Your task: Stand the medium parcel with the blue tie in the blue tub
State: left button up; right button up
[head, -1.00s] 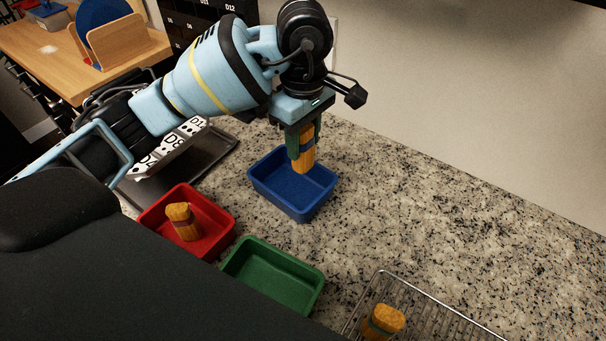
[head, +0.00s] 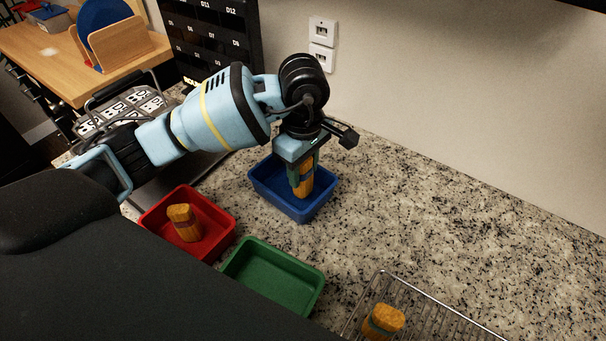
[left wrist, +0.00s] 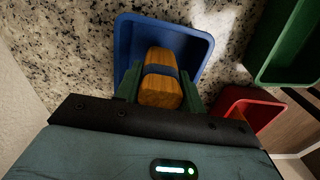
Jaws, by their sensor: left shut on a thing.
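The parcel with the blue tie (head: 304,182) is an orange-yellow block, held upright inside the blue tub (head: 262,193). My left gripper (head: 303,175) is shut on it from above, its green fingers on either side. In the left wrist view the parcel (left wrist: 160,92) shows its blue band between the fingertips (left wrist: 160,88), with the blue tub (left wrist: 196,44) around it. I cannot tell whether the parcel's lower end touches the tub floor. My right gripper does not show.
A red tub (head: 222,219) holds another banded parcel (head: 184,222). An empty green tub (head: 272,277) stands in front. A wire rack (head: 440,322) at the lower right carries a parcel with a green tie (head: 382,322). The speckled counter (head: 430,220) is clear to the right.

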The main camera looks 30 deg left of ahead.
pick_arm(q)
jog(key=shift+f, duration=1.2)
jog(key=shift+f, duration=0.25)
jog(key=o, duration=1)
jog(key=shift+r, duration=0.1)
jog(key=shift+o, duration=0.2)
jog(key=shift+r, duration=6.15)
